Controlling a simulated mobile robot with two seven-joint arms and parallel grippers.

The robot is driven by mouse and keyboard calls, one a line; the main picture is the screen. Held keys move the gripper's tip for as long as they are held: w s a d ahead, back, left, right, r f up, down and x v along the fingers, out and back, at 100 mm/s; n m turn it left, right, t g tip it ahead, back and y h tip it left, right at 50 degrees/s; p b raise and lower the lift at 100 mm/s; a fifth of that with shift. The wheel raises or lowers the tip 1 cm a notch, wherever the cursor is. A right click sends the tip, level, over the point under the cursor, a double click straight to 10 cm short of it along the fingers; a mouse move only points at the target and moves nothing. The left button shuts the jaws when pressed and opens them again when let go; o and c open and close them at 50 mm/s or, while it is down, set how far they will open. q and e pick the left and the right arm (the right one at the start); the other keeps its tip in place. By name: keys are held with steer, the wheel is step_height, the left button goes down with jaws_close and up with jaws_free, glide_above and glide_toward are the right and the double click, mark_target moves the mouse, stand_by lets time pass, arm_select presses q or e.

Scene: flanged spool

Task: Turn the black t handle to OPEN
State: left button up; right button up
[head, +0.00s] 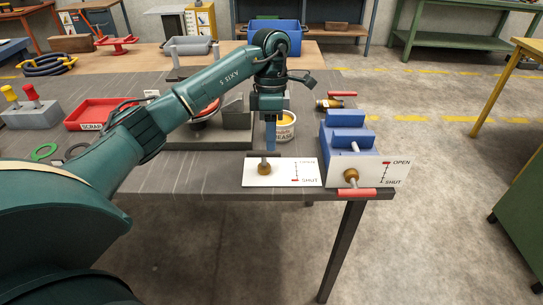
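My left gripper (270,147) points straight down, its blue fingers just above and behind a white plate (280,178) at the table's front edge. The fingers show edge-on, so I cannot tell their gap. The plate has a brass collar (264,169) with a short grey stem rising toward the fingertips. My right gripper is not in view.
Right of the plate stands a blue stepped block (348,131) with another OPEN/SHUT plate (396,173) and a red handle (357,193). A grease tub (284,128) stands behind the gripper. A red SCRAP tray (98,112) lies left. The floor right of the table is clear.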

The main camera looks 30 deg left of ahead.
mark_target(272, 154)
arm_select(q)
steer(key=shift+s+d+f, duration=0.1)
steer(key=shift+s+f, duration=0.05)
steer(key=shift+f, duration=0.7)
steer(key=shift+s+d+f, duration=0.1)
steer(key=shift+s+f, duration=0.05)
steer(key=shift+f, duration=0.75)
steer(key=shift+s+d+f, duration=0.1)
steer(key=shift+s+f, duration=0.05)
steer(key=shift+f, duration=0.7)
steer(key=shift+c, duration=0.6)
jaws_close()
